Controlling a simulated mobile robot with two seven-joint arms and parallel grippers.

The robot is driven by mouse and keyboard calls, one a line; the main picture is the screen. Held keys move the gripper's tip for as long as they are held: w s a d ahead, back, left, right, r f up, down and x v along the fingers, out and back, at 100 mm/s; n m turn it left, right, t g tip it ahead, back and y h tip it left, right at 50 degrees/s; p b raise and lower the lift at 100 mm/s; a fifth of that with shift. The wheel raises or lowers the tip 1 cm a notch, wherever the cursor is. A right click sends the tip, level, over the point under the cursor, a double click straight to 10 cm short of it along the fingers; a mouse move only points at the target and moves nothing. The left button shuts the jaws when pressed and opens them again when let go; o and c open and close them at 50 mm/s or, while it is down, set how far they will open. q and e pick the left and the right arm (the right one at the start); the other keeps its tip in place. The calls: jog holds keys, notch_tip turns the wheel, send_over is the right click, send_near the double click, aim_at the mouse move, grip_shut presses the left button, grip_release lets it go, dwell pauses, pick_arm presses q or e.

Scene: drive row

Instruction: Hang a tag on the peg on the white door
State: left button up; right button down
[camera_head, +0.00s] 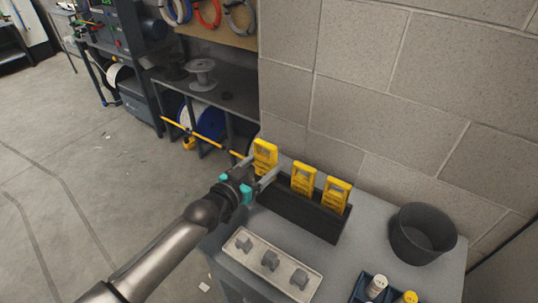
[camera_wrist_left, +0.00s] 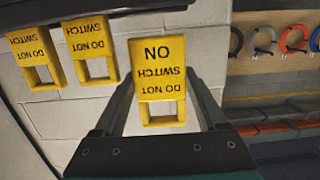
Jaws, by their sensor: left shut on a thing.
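My left gripper (camera_head: 257,169) is shut on a yellow tag (camera_head: 264,154) at the left end of a black rack (camera_head: 318,222). In the left wrist view the held tag (camera_wrist_left: 158,75) sits between the two fingers, with "DO NOT SWITCH ON" upside down and a square opening. Its lower end is hidden in the head view, so I cannot tell whether it is clear of the rack. Two more yellow tags, a middle one (camera_head: 303,179) and a right one (camera_head: 336,195), stand in the rack. I cannot make out the white door's peg. My right gripper is not in view.
The grey cabinet top also carries a pale block with several grey knobs (camera_head: 270,260), a dark bin (camera_head: 423,234) and a blue tray (camera_head: 360,289). A block wall (camera_head: 365,80) rises behind. Shelving with spools (camera_head: 201,75) stands at the back. Open floor (camera_head: 80,170) lies left.

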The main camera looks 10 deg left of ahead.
pick_arm(q)
jog(key=p+v, duration=0.1)
jog(key=v, duration=0.1)
jog(key=p+v, duration=0.1)
jog(key=v, duration=0.1)
jog(key=shift+r+p, duration=0.3)
jog(key=shift+r, duration=0.05)
jog(key=shift+s+a, duration=0.1)
jog(key=shift+s, duration=0.2)
